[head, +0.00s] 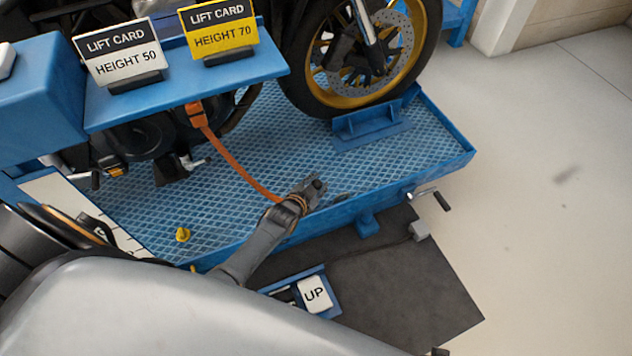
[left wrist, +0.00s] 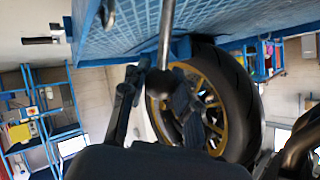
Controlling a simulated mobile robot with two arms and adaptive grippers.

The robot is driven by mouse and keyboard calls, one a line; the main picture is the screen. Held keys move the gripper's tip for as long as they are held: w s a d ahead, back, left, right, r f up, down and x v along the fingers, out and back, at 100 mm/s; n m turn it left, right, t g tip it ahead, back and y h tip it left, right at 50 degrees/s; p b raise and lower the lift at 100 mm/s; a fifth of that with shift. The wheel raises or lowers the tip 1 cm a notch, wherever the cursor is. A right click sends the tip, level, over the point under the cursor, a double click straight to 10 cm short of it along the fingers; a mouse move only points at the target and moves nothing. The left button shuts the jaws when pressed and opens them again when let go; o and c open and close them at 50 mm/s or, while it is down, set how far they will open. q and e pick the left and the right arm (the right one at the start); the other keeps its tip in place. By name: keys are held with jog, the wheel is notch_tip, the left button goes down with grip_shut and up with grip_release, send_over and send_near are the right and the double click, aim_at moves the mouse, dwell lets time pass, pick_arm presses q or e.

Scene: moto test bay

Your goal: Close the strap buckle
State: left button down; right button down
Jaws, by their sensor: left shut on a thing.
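The orange strap (head: 235,165) runs from an orange fitting (head: 196,115) under the blue shelf down to the near edge of the lift platform. My left gripper (head: 310,187) is at that edge, by the strap's lower end, and hides most of the buckle there. In the left wrist view my left gripper (left wrist: 158,90) is shut on a grey metal rod (left wrist: 167,35) near its dark end. The rod looks like the buckle's lever, reaching from the platform side. Whether the buckle is latched cannot be seen. My right gripper is not in view.
The motorcycle's wheel (head: 408,85) stands on the blue lift platform (head: 400,150). Two lift cards (head: 120,52) stand on the shelf (head: 190,92). A crank with a black grip (head: 441,201) sticks out at right. An UP pedal (head: 314,294) is on the dark mat (head: 400,290). The floor at right is clear.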

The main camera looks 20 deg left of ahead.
pick_arm(q)
jog(key=shift+s+d+f, duration=0.2)
jog(key=shift+f, duration=0.1)
jog(key=c, duration=1.2)
grip_release()
jog(key=shift+o, duration=1.1)
jog(key=shift+r, duration=0.1)
jog(key=shift+w+r, duration=0.1)
jog(key=shift+a, duration=0.1)
jog(key=v, duration=1.2)
jog(key=shift+r, duration=0.1)
